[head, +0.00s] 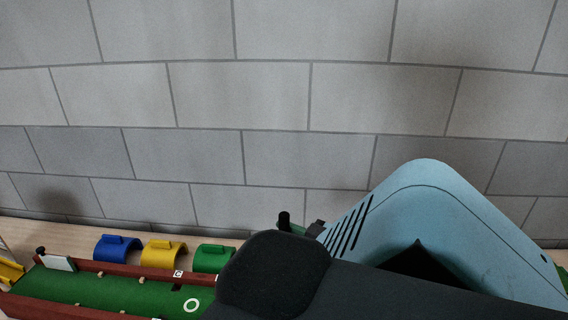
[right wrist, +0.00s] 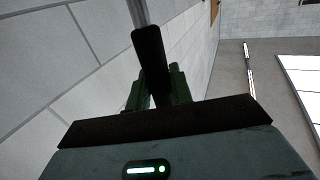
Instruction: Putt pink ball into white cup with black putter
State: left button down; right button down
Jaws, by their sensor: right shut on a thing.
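In the right wrist view my right gripper (right wrist: 160,82) is shut on the black handle of the putter (right wrist: 149,55), with a grey shaft running up from it. In the head view the black end of the putter (head: 284,219) shows beside the fingers of my right gripper (head: 299,229); my arm hides most of both. A white ring (head: 191,305) lies on the green lane (head: 95,290) at lower left; I cannot tell whether it is the white cup. The pink ball and the putter's head do not show. My left gripper is not in view.
Dark red battens (head: 130,272) border the lane, one with a small C label. Blue (head: 116,249), yellow (head: 163,254) and green (head: 212,259) arches stand behind it. A white block (head: 60,263) and a yellow piece (head: 10,271) are at far left. A grey block wall (head: 280,100) rises behind.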

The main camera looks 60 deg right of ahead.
aim_at(284, 214)
jog(key=shift+r, duration=3.7)
